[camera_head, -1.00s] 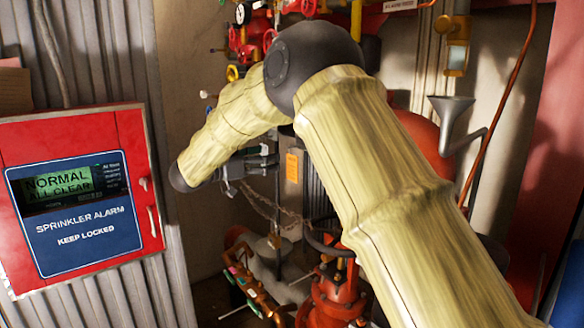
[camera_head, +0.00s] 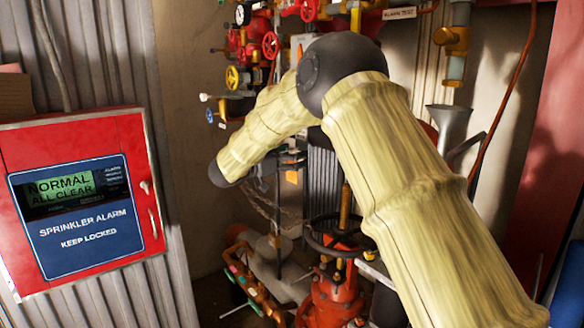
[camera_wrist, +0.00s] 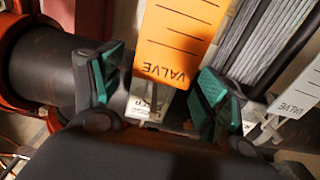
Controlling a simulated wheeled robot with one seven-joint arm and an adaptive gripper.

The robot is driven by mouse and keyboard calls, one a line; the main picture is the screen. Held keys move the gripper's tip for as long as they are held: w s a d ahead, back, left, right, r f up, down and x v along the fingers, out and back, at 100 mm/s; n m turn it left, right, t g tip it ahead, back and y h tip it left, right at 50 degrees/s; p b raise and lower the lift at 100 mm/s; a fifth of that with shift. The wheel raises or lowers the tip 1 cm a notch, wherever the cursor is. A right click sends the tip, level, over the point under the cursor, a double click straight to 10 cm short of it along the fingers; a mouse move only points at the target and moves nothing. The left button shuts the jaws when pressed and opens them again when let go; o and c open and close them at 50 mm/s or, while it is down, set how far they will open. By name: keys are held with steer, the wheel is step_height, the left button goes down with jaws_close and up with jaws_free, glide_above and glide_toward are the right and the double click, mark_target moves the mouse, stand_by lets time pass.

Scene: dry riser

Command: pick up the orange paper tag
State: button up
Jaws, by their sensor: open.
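The orange paper tag (camera_wrist: 178,42), printed VALVE with ruled lines, fills the upper middle of the wrist view, its top cut off by the frame. My gripper (camera_wrist: 160,68) is open, with one green-padded finger on each side of the tag's lower part. I cannot tell how deep the tag lies between the pads, and neither finger clearly touches it. In the head view, a small orange patch of the tag (camera_head: 292,177) shows beside my gripper (camera_head: 284,160), which is small and partly hidden by my forearm.
A white VALVE tag (camera_wrist: 298,95) hangs at the right of the wrist view. A smaller white tag (camera_wrist: 148,103) is below the orange one. A dark pipe (camera_wrist: 45,72) lies close on the left. Red valves (camera_head: 330,290) and a chain crowd the head view.

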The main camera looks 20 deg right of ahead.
steer(key=c, duration=0.8)
steer(key=shift+r, duration=0.1)
